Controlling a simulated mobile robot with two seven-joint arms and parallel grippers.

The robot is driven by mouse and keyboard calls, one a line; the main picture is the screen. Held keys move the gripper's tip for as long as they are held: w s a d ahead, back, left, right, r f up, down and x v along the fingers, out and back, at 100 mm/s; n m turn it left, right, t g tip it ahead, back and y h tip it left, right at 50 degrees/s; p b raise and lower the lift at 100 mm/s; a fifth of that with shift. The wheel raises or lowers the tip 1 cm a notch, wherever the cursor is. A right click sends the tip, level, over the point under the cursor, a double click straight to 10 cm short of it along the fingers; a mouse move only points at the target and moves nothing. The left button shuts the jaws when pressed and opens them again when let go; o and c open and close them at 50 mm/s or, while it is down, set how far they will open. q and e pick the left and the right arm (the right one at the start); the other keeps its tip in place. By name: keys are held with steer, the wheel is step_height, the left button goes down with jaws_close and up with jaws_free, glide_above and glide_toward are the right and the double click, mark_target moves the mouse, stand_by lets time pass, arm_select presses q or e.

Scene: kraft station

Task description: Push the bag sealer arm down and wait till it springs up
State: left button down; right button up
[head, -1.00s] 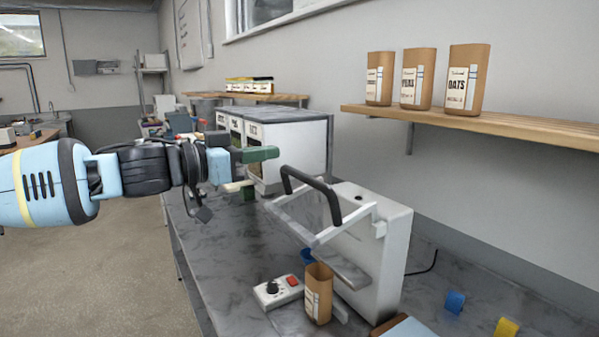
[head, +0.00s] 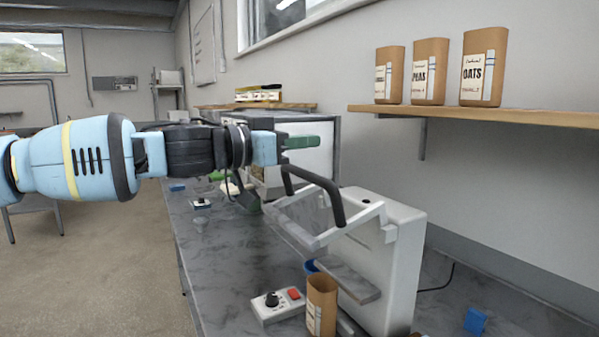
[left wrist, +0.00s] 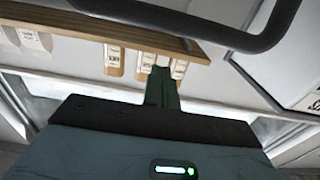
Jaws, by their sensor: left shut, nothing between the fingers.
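The bag sealer (head: 385,262) is a white upright machine on the counter. Its arm, with a black handle (head: 322,190), stands raised and tilted up to the left. A brown paper bag (head: 321,303) stands open in front of the sealer, under the arm. My left gripper (head: 303,142) has green fingers and is shut and empty. In the head view it appears just above the upper end of the handle; contact cannot be told. In the left wrist view the shut fingers (left wrist: 161,88) point toward the shelf, with the black handle crossing above them. My right gripper is not in view.
A control box (head: 279,305) with a black knob and red button sits left of the bag. Several labelled bags, such as the oats bag (head: 484,68), stand on a wooden shelf (head: 480,115). A blue block (head: 475,320) lies at the right.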

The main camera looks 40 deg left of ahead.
arm_select(q)
steer(key=f, duration=0.1)
steer(key=s+f, duration=0.1)
steer(key=f, duration=0.1)
steer(key=shift+s+a+f, duration=0.2)
steer(key=shift+a+f, duration=0.1)
steer(key=shift+a, duration=0.1)
